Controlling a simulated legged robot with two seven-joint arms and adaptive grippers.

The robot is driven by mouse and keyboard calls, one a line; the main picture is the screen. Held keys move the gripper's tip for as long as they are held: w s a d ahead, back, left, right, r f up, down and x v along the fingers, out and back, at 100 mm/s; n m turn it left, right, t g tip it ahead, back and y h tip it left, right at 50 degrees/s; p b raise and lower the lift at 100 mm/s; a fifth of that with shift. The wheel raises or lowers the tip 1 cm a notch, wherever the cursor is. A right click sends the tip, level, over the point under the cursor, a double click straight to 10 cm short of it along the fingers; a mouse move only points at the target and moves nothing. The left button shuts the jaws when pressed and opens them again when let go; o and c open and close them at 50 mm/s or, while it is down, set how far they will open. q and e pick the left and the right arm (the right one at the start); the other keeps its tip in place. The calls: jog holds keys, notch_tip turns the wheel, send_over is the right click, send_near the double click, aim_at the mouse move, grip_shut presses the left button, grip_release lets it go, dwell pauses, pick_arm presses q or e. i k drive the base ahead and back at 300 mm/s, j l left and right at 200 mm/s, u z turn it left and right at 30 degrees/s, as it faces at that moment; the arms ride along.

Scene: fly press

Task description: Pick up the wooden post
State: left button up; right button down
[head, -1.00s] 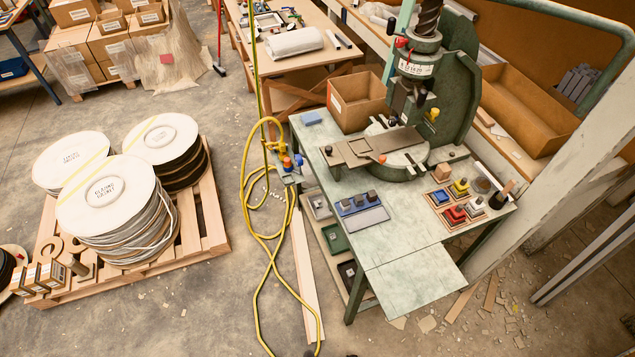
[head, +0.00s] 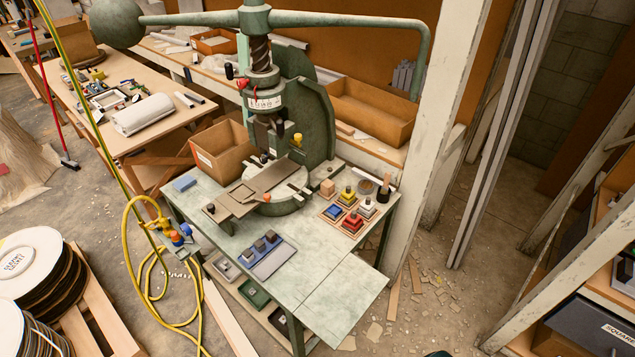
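A small light-wood block (head: 327,187) stands upright on the green press table (head: 320,268), at the back left corner of the tray of coloured pieces. It is the only small wooden upright piece I see on the table; I cannot tell for sure that it is the wooden post. Neither of my grippers can be made out. A small dark shape at the bottom edge is too cut off to identify.
The green fly press (head: 318,125) stands behind the block, its long bar across the top. The tray (head: 332,217) holds several coloured pieces. A blue rack (head: 272,259) lies left. The table's front right is clear. A pale upright beam (head: 440,130) stands right.

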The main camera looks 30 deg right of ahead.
aim_at(327, 192)
jog(key=i+l+u, duration=0.15)
jog(key=l, duration=0.45)
jog(key=l+u, duration=0.15)
jog(key=l, duration=0.45)
jog(key=i, duration=0.05)
